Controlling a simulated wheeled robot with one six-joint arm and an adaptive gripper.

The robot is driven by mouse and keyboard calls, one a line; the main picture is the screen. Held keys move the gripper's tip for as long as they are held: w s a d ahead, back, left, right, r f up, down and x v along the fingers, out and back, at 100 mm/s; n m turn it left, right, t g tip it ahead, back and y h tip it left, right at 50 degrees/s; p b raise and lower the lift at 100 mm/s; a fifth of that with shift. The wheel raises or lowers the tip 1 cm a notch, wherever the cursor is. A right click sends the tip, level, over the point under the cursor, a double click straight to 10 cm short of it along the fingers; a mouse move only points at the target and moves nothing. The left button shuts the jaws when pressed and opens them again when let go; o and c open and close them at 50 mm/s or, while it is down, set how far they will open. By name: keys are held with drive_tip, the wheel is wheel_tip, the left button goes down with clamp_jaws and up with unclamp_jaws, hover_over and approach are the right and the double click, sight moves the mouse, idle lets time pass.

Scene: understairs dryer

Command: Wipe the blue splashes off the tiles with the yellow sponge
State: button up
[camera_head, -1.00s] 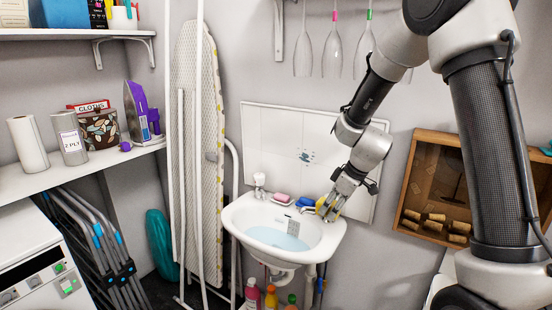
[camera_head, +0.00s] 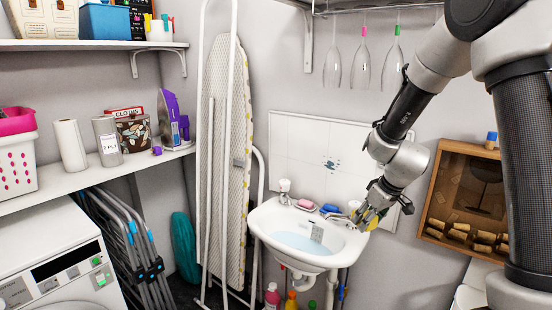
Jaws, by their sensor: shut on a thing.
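The blue splashes (camera_head: 331,166) are a small patch near the middle of the white tiles (camera_head: 293,150) on the wall above the basin. My gripper (camera_head: 362,219) is at the right rim of the basin, below and to the right of the splashes. It is shut on the yellow sponge (camera_head: 373,224), which shows only partly between and beside the fingers. The sponge is apart from the splashes. I cannot tell whether it touches the basin rim.
The white basin (camera_head: 262,230) holds bluish water. A tap (camera_head: 284,190), a pink soap (camera_head: 305,204) and a blue item (camera_head: 329,209) sit along its back edge. An ironing board (camera_head: 222,160) stands left. A wooden cork box (camera_head: 465,195) hangs right. Glasses (camera_head: 362,65) hang above.

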drive_tip(key=shift+w+d+r+m, duration=0.15)
drive_tip(key=shift+d+r+m, duration=0.15)
drive_tip(key=shift+d+m, duration=0.4)
drive_tip(key=shift+w+d+r+m+h, duration=0.25)
drive_tip(key=shift+r+m+h, duration=0.3)
drive_tip(key=shift+m, duration=0.45)
drive_tip(key=shift+w+d+r+m+h, duration=0.1)
drive_tip(key=shift+w+r+m+h, duration=0.2)
drive_tip(key=shift+m, duration=0.35)
drive_tip(key=shift+w+r+m+h, duration=0.15)
drive_tip(key=shift+r+m+h, duration=0.1)
drive_tip(key=shift+m, duration=0.4)
